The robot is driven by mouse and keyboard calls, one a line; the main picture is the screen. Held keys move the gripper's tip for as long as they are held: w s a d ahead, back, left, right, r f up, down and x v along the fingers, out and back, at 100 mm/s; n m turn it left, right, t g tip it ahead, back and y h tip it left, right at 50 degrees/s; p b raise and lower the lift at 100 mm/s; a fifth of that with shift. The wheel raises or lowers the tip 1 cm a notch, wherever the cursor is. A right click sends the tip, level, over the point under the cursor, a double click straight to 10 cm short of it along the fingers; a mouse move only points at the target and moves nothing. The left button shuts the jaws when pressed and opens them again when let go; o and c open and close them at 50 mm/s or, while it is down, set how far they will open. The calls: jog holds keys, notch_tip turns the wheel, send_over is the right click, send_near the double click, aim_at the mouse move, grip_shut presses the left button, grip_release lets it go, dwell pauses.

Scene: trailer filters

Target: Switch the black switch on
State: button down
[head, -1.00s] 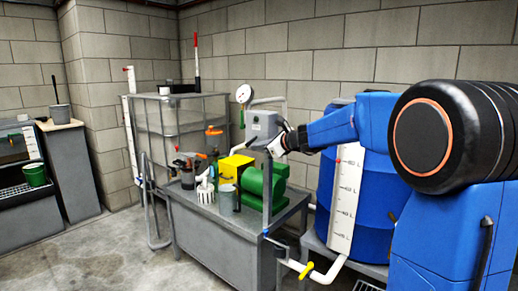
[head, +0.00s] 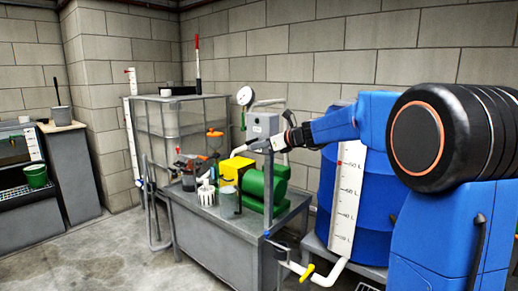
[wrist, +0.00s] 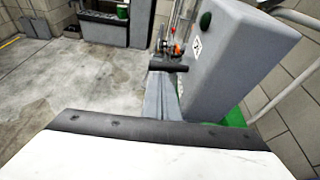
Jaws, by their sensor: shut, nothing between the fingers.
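A grey control box (head: 262,124) stands on a post at the front of the pump bench. In the head view my gripper (head: 270,146) is beside the lower part of the box. I cannot tell whether it touches.
A green pump (head: 262,186) and a yellow block (head: 234,170) sit on the grey bench (head: 215,225) with several small containers. A blue barrel (head: 345,210) stands right of it, and a caged tank (head: 182,125) behind left. The floor at left is clear.

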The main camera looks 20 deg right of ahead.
jog(key=r+m+y, duration=0.1)
jog(key=m, duration=0.1)
jog(key=shift+r+m+g, duration=0.2)
jog(key=shift+m+g, duration=0.1)
jog(key=shift+r, duration=0.2)
